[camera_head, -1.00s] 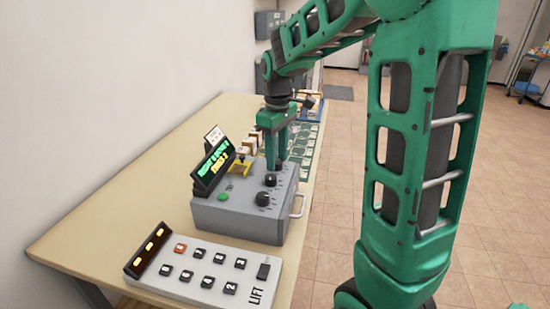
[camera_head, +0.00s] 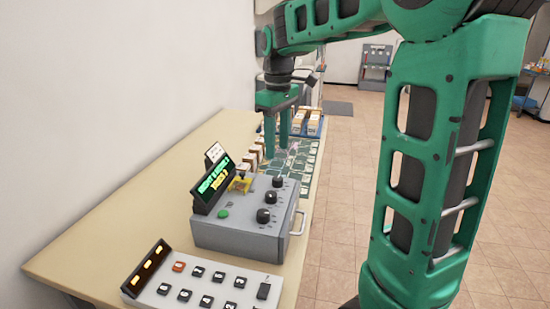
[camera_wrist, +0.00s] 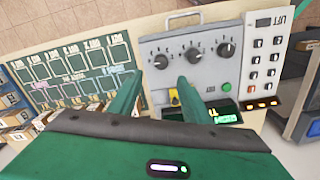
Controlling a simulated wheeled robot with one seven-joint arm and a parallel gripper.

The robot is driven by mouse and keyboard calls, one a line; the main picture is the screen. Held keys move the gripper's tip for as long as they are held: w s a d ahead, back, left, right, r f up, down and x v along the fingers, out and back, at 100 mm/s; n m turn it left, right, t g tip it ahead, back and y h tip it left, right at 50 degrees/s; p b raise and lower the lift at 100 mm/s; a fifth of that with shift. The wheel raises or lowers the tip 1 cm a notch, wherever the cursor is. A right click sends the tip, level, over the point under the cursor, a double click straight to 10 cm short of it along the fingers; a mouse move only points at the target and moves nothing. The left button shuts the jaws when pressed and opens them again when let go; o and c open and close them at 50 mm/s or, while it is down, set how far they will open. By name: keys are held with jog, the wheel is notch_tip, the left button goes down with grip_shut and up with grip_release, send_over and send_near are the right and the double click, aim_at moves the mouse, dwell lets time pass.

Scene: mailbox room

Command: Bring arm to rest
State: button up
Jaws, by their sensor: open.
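My green gripper (camera_head: 276,140) hangs fingers-down above the table, just beyond the grey control box (camera_head: 243,225) in the head view. It is open, with a clear gap between the fingers and nothing in it. In the wrist view my gripper (camera_wrist: 160,95) spans the lower middle, one finger over the box and one near the green marked board (camera_wrist: 80,75). The box carries several black knobs (camera_head: 264,215), a green button (camera_head: 223,213), a yellow part (camera_head: 240,184) and a lit display (camera_head: 213,178). The fingers appear apart from the box.
A white LIFT keypad (camera_head: 208,288) lies at the table's near end. The green marked board and boxes (camera_head: 307,122) are farther along the table (camera_head: 130,200). A white wall (camera_head: 120,70) borders the left. Open tiled floor (camera_head: 345,210) lies right of the table.

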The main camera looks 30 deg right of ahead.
jog(key=shift+r, duration=0.55)
jog(key=s+d+f+m, duration=0.1)
jog(key=s+f+m, duration=0.3)
jog(key=s, duration=0.5)
jog(key=s+d+f+m, duration=0.1)
jog(key=s+f+m, duration=0.2)
jog(key=s, duration=0.7)
jog(key=s+d+f+m, duration=0.1)
jog(key=s+f+m, duration=0.3)
jog(key=s, duration=0.5)
jog(key=shift+s+d+f+m, duration=0.15)
jog(key=shift+d+f+m, duration=0.2)
jog(key=shift+f, duration=0.35)
jog(key=shift+c, duration=0.6)
